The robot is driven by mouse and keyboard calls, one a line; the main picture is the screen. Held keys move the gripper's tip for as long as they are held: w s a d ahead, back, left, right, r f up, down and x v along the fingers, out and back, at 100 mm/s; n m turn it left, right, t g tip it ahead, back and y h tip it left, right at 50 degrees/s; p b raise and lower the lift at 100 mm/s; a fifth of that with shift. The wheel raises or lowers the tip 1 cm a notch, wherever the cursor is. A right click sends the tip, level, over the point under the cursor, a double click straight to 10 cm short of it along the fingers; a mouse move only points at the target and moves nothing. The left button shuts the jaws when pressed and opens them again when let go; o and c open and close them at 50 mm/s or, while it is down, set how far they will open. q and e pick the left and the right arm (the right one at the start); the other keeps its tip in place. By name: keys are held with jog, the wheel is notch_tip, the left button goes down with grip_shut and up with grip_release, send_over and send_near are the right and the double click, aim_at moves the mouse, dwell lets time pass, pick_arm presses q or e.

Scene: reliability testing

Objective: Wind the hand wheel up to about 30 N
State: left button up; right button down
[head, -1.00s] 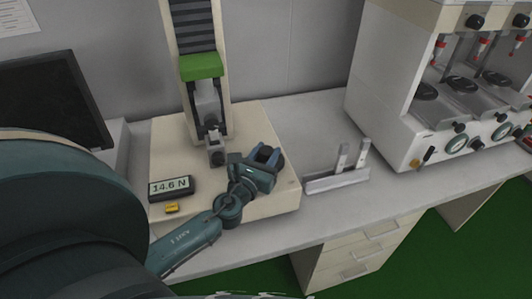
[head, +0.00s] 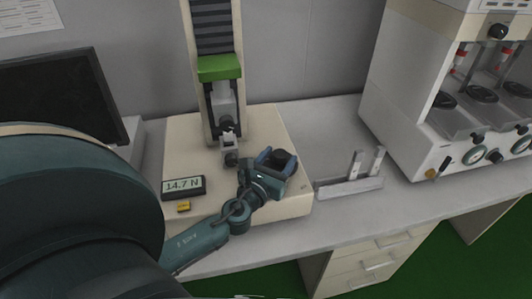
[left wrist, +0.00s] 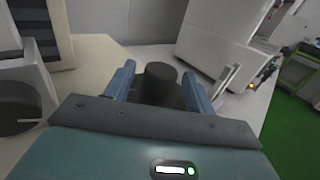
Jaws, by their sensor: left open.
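The test stand (head: 180,135) is a cream base with an upright column and a green crosshead (head: 220,67). Its display (head: 183,187) reads 14.7 N. My left gripper (head: 275,162) is over the right part of the base. A dark round knob, which looks like the hand wheel (head: 284,158), stands between its fingers. In the left wrist view, the knob (left wrist: 160,80) sits between the two blue fingers, which are open around it. Whether either finger touches it I cannot tell. The lower part of the wheel is hidden by the gripper. My right gripper is not in view.
A small yellow block (head: 183,207) is in front of the display. A grey fixture with two upright posts (head: 350,188) stands right of the base. A white machine with several stations (head: 405,90) is at the right, a dark monitor (head: 60,100) at the left.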

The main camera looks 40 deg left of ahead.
pick_arm(q)
jog(key=s+b, duration=0.1)
jog(key=s, duration=0.2)
jog(key=s+d+b, duration=0.1)
jog(key=s, duration=0.7)
jog(key=shift+d+b, duration=0.25)
jog(key=shift+b, duration=0.15)
jog(key=shift+s+d, duration=0.1)
jog(key=shift+s, duration=0.4)
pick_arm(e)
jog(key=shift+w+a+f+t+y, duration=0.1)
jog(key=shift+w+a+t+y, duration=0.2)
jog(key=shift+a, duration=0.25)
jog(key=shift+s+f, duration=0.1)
